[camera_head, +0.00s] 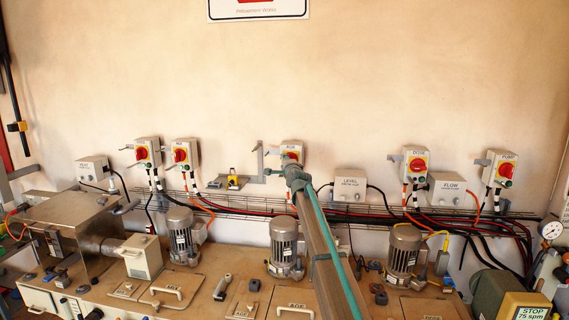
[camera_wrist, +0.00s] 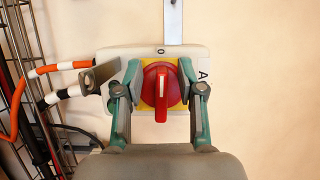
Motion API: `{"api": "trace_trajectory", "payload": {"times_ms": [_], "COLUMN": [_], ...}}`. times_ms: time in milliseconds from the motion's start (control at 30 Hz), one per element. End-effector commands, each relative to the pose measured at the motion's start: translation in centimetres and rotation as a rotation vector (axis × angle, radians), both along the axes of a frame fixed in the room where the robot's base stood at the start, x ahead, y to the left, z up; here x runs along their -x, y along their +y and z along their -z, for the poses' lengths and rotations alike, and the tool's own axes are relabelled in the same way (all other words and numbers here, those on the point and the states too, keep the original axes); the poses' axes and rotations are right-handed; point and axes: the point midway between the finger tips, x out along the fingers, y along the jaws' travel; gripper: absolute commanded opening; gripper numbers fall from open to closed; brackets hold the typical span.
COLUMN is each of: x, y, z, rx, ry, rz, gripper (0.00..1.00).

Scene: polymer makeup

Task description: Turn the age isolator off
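The isolator under my gripper is a pale box (camera_wrist: 110,55) with a red rotary knob (camera_wrist: 161,85) on a yellow plate; only an "A" of its label shows in the wrist view. The knob's raised handle lies upright in that view. My gripper (camera_wrist: 161,82) is open, with one finger on each side of the knob. The fingers stand apart from the handle; whether they touch the knob's rim I cannot tell. In the head view this isolator (camera_head: 291,147) is the middle one, partly hidden by my arm and gripper (camera_head: 294,172).
Similar isolators stand at left (camera_head: 147,152), second left (camera_head: 185,153), right (camera_head: 416,163) and far right (camera_head: 500,168). Cables (camera_wrist: 60,67) and a wire tray (camera_wrist: 25,65) run alongside. Motors (camera_head: 284,245) stand on the bench below.

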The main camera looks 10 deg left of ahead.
Motion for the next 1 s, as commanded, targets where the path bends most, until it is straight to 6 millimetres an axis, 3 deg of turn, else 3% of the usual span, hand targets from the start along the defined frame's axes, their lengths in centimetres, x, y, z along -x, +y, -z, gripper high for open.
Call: {"api": "trace_trajectory", "payload": {"times_ms": [500, 700, 1000], "x": [8.7, 9.9, 9.8], "y": [-3.7, -4.3, -4.3], "z": [0.0, -0.1, -0.1], "rx": [0.001, 0.001, 0.001], "ry": [-0.001, 0.0, 0.0], "rz": [0.003, 0.003, 0.003], "gripper": [0.39, 0.39, 0.39]}}
